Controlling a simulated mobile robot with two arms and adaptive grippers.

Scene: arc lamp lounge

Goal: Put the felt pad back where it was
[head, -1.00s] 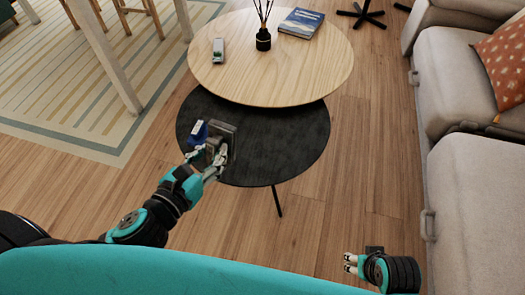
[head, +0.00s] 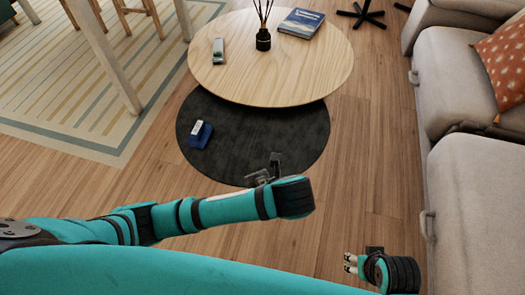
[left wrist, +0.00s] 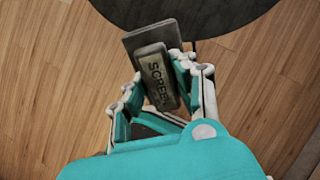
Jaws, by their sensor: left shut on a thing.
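The felt pad (left wrist: 152,38) is a dark grey slab with a lighter block on it lettered "SCREEN". My left gripper (left wrist: 158,82) is shut on it, a finger on each side of the block. In the head view the pad (head: 276,161) shows as a small dark shape by the near edge of the low black table (head: 262,130). The left gripper (head: 260,179) is partly hidden there by my own wrist. In the wrist view, floor and the black table's edge lie beyond the pad. My right gripper (head: 349,263) is open and empty over the floor.
A blue object with a white label (head: 200,134) stands on the black table's left part. The higher wooden table (head: 285,75) holds a grey-green object (head: 219,51), a reed diffuser (head: 263,38) and a book (head: 301,22). A sofa (head: 475,190) stands at right. The black table's middle is bare.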

